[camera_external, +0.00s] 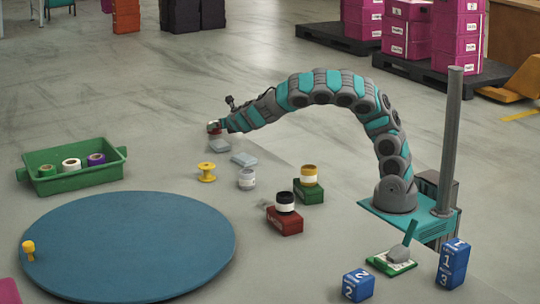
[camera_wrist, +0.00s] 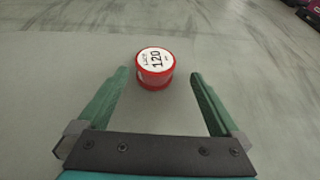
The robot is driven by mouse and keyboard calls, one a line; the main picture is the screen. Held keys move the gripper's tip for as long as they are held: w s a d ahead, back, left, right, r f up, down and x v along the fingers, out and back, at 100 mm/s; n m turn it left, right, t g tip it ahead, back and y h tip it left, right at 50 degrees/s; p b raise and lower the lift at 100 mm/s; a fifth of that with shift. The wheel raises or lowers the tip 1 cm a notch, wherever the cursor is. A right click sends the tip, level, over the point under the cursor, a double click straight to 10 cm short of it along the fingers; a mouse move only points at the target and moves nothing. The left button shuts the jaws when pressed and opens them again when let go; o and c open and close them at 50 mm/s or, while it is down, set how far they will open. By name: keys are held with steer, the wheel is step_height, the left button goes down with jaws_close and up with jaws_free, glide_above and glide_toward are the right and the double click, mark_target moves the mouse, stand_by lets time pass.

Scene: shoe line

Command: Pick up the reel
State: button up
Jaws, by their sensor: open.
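A short red round reel (camera_wrist: 155,75) with a white top label reading "120" lies ahead of my gripper in the wrist view. In the external view the red reel (camera_external: 213,127) shows partly at the far end of my arm. My gripper (camera_wrist: 159,77) is open, its two green fingers on either side of the reel's near part, with gaps on both sides. It holds nothing. In the external view my gripper (camera_external: 221,125) is small, and its fingers are hard to make out.
A yellow spool (camera_external: 206,172), grey blocks (camera_external: 244,159) and a grey-white pot (camera_external: 247,180) are nearby. A green bin (camera_external: 85,181) holding several rolls and a blue round mat (camera_external: 130,245) lie left. The floor beyond the reel is clear.

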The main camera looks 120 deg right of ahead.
steer(key=shift+w+x, duration=0.2)
steer(key=shift+x, duration=1.05)
steer(key=shift+w+x, duration=0.2)
steer(key=shift+x, duration=1.05)
steer(key=c, duration=1.4)
steer(key=shift+o, duration=0.2)
